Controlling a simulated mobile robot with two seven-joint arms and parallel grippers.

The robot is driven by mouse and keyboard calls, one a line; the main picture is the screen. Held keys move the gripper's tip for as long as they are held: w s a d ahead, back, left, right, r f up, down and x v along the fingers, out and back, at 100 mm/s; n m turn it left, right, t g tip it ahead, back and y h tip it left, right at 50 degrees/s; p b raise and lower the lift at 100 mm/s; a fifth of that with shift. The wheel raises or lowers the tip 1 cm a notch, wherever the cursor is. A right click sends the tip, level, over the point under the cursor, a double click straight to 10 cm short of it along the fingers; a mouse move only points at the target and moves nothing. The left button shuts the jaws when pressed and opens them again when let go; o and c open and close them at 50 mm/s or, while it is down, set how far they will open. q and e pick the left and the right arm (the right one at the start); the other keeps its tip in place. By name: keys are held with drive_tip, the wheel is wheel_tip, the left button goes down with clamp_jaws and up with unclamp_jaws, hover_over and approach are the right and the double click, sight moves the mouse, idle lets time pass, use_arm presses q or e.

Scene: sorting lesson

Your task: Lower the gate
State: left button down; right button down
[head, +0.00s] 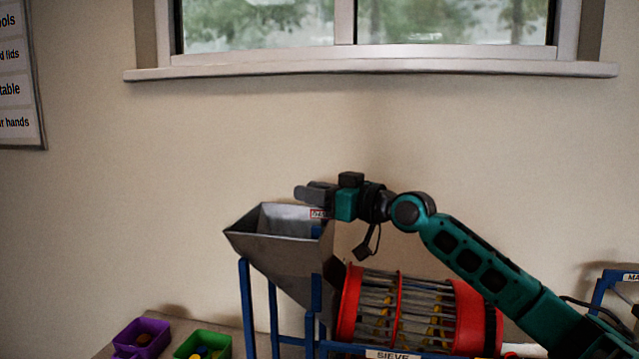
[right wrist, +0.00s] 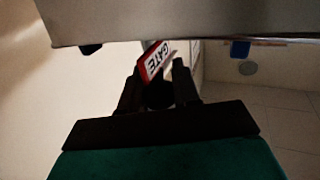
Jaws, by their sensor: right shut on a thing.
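The gate shows as a small white label with a red edge (head: 318,213) at the right rim of the grey metal hopper (head: 275,255). In the right wrist view the gate's label (right wrist: 155,62) reads GATE and sits tilted at my fingertips. My right gripper (head: 303,193) is above the hopper's right side, its arm coming in from the right. In the right wrist view the gripper (right wrist: 158,82) is shut on a part of the gate; the fingers hide most of what they hold. How far the gate is raised I cannot tell. My left gripper is not in view.
A red-ended sieve drum (head: 400,310) with metal bars lies right of the hopper, on a blue frame (head: 248,305). A purple bin (head: 125,341) and a green bin (head: 180,350) with small coloured pieces stand at lower left.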

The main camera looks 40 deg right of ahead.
drive_tip(key=shift+f, duration=0.3)
drive_tip(key=c, duration=1.1)
unclamp_jaws()
drive_tip(key=shift+o, duration=1.1)
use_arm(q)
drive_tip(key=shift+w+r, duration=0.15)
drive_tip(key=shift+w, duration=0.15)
use_arm(e)
drive_tip(key=shift+o, duration=0.2)
drive_tip(key=shift+r, duration=0.1)
drive_tip(key=shift+s, duration=0.1)
